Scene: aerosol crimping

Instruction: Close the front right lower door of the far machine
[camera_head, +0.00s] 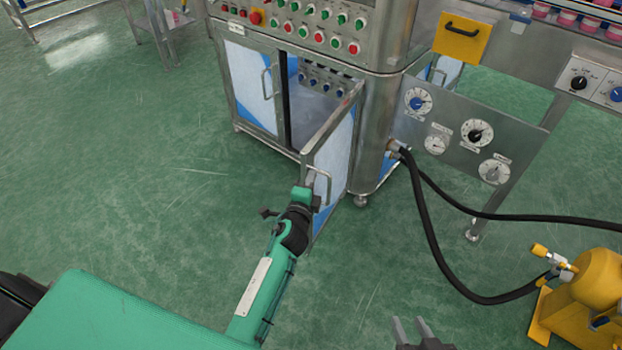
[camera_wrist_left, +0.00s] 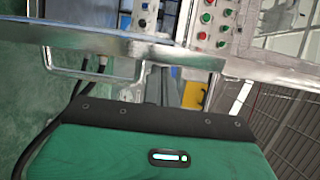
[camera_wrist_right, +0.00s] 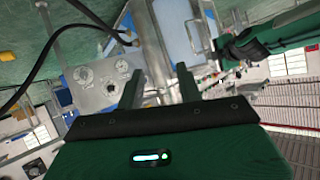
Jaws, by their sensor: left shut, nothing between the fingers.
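The far machine's front right lower door (camera_head: 331,150) stands open, swung out from its hinge on the right side. Its edge faces me, and the cabinet inside shows to its left. The door has a bar handle (camera_head: 325,185). My left gripper (camera_head: 312,181) is shut and empty at the door's handle side; I cannot tell whether it touches the door. In the left wrist view, a bar handle (camera_wrist_left: 92,73) shows just ahead of the gripper. My right gripper (camera_head: 423,330) is open and empty, low at the front; its parted fingers show in the right wrist view (camera_wrist_right: 160,85).
The machine's left lower door (camera_head: 251,85) is closed. A gauge panel (camera_head: 460,130) stands right of the machine, with black hoses (camera_head: 432,225) running to a yellow pump (camera_head: 590,290). The green floor (camera_head: 150,190) left of the machine is clear.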

